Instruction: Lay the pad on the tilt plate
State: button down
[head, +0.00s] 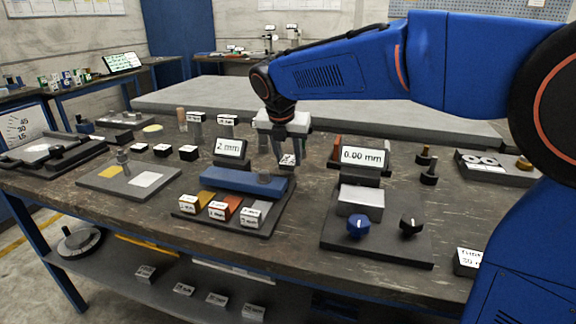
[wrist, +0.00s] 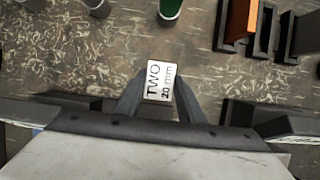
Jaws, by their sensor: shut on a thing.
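My gripper (head: 283,150) is above the bench, behind the small "2 mm" display. It is shut on a small block with a white label (head: 287,160). In the wrist view the label (wrist: 161,80) reads "TWO 20 mm" and sits between the two dark fingers of my gripper (wrist: 159,96). I cannot tell whether this block touches the bench. No thing in view is marked as the pad or the tilt plate. A dark low fixture with a pale round patch (head: 38,149) stands at the far left beside a card of angle numbers (head: 22,127); I cannot tell whether it is the tilt plate.
A blue bar fixture (head: 232,182) with labelled blocks stands in front of my gripper. Right of it is a knobbed stand with a "0.00 mm" display (head: 362,157). A grey plate (head: 116,185) with yellow and white squares lies left. Several black labelled blocks (head: 163,151) stand behind it.

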aim_at(288, 162)
jog(key=shift+f, duration=1.55)
jog(key=c, duration=1.2)
grip_release()
jog(key=shift+f, duration=0.1)
